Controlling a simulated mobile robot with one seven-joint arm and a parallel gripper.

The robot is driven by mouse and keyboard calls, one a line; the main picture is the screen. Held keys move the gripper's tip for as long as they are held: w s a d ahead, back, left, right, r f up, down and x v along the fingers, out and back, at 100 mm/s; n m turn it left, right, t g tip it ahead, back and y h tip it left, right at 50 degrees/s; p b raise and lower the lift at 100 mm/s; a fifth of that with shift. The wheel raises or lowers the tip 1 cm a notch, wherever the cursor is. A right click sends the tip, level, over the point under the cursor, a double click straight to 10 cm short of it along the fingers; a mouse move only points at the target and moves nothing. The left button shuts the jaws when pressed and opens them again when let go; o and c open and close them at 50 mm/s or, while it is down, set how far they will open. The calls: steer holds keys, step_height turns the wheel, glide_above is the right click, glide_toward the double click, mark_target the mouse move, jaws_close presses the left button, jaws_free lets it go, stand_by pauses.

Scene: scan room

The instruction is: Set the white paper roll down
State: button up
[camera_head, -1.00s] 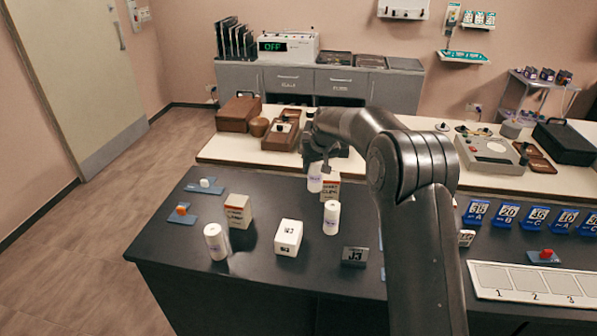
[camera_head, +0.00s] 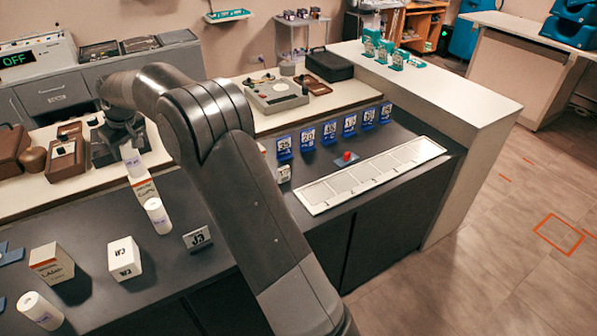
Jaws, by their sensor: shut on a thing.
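My gripper (camera_head: 128,144) is at the end of the dark arm in the left part of the view and points down. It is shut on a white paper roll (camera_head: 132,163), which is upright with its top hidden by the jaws. The held roll is in front of a white and brown box (camera_head: 145,190); I cannot tell whether its base touches anything. A second white roll (camera_head: 157,216) stands on the dark counter (camera_head: 215,285) just nearer. A third white roll (camera_head: 39,311) stands at the lower left.
A J3 sign (camera_head: 197,238), a white box (camera_head: 124,259) and a carton (camera_head: 51,262) stand on the dark counter. My arm hides the counter's middle.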

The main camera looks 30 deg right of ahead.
steer(key=s+d+m+h, duration=0.1)
steer(key=d+m, duration=0.1)
steer(key=d, duration=1.5)
steer(key=s+d+m, duration=0.2)
steer(key=d, duration=1.6)
steer(key=s+d+m+h, duration=0.1)
steer(key=s+d, duration=0.5)
steer(key=d, duration=0.3)
steer(key=s+d+m, duration=0.2)
steer(key=s+d, duration=0.4)
steer(key=d, duration=0.4)
steer(key=s+d+m+h, duration=0.1)
steer(key=s+d, duration=0.6)
steer(key=d, duration=0.2)
steer(key=shift+t, duration=0.4)
steer(key=shift+w+a+f, duration=0.95)
steer(key=shift+w+f, duration=0.85)
steer(key=shift+f, duration=0.85)
steer(key=shift+w+a+f, duration=1)
steer(key=shift+w+f, duration=0.8)
steer(key=shift+f, duration=0.85)
steer(key=shift+w+a+f, duration=0.95)
steer(key=shift+w+f, duration=0.85)
steer(key=shift+f, duration=0.85)
steer(key=shift+f, duration=0.1)
